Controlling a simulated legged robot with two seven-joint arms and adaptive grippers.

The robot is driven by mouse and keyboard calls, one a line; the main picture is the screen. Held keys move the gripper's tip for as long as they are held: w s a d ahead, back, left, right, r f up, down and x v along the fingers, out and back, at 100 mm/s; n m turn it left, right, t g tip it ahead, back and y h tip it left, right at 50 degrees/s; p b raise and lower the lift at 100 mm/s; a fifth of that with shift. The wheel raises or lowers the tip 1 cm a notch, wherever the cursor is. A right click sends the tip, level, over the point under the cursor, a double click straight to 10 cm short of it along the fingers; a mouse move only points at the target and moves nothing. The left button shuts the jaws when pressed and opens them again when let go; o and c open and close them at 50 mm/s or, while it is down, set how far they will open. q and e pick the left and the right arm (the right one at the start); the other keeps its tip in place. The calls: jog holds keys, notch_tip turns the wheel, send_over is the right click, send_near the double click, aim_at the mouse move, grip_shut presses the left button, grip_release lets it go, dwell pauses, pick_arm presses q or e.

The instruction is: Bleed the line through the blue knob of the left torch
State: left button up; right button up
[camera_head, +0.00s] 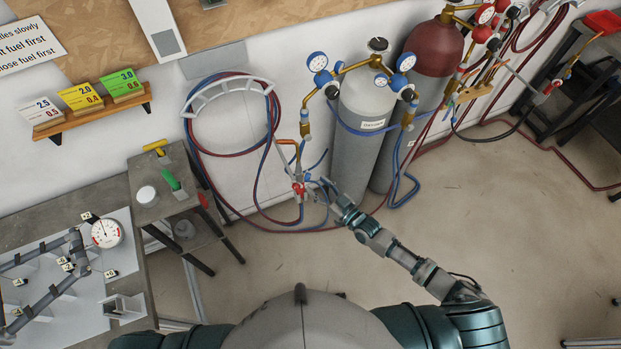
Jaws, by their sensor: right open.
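The left torch (297,174) hangs upright by the wall, left of the grey cylinder, with hoses at its lower end. A red knob (299,189) shows on its body. A small blue part (307,177) beside it looks like the blue knob, but it is too small to be sure. My right gripper (324,187) is open just right of the torch's valve body, with its fingers pointing at it. I cannot tell whether they touch the knob. My left gripper is out of view; only part of that arm shows at the bottom.
A grey cylinder (360,145) and a red-topped cylinder (434,48) with gauges stand behind my right arm. Hoses loop on a wall hanger (228,84). A small side table (168,190) stands left, beside a bench with a dial gauge (106,232).

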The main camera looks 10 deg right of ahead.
aim_at(307, 177)
jog(key=x, duration=0.4)
jog(key=shift+a, duration=0.1)
grip_shut()
